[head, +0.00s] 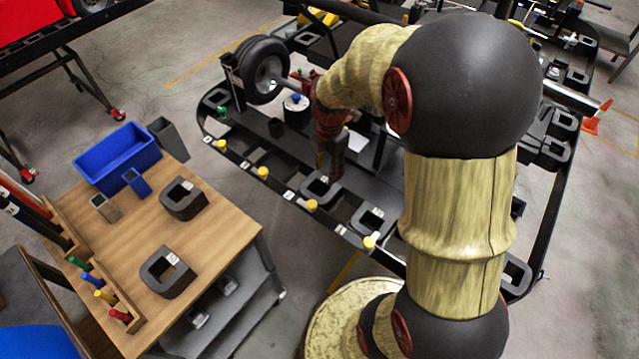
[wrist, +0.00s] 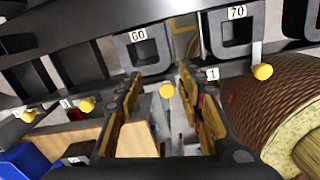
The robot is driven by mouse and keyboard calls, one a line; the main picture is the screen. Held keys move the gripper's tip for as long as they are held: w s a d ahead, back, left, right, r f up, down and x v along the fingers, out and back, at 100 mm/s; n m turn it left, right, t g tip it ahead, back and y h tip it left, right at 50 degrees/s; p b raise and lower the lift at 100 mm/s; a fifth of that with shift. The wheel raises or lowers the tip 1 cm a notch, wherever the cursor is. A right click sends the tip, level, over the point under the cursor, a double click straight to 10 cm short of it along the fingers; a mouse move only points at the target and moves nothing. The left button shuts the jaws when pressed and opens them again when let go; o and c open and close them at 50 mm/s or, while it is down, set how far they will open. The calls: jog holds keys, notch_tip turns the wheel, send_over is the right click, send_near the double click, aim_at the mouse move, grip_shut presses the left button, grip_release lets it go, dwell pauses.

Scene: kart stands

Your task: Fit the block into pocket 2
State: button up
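A dark square ring block tagged 60 (wrist: 155,58) sits at the rail of the kart stand (head: 232,150), left of a block tagged 70 (wrist: 245,50). In the head view, block 60 (head: 310,188) is partly behind my gripper (head: 328,174). The plate reading 1 (wrist: 212,74) is below block 70; the plate below block 60 is hidden by my left finger. Block 60 looks level in its pocket, but I cannot tell how deep. In the wrist view, my gripper (wrist: 160,82) has its fingers apart with nothing between them, near the front of block 60.
Yellow knobs (head: 262,173) line the rail. Left of block 60 a pocket (wrist: 85,62) looks empty. The wooden table (head: 225,232) holds two more ring blocks (head: 168,272), a blue bin (head: 117,158) and coloured pegs. A wheel (head: 266,72) stands behind my gripper.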

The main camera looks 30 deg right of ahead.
jog(key=s+a+r+m+t, duration=0.2)
jog(key=s+a+r+m, duration=0.5)
jog(key=r+m, duration=0.3)
jog(key=s+a+r+m+t, duration=0.3)
jog(key=s+a+r+m, duration=0.4)
jog(key=s+r+m, duration=0.1)
jog(key=shift+s+a+r+m, duration=0.15)
jog(key=shift+s+r+m, duration=0.25)
jog(key=shift+r+m, duration=0.5)
jog(key=shift+f, duration=0.1)
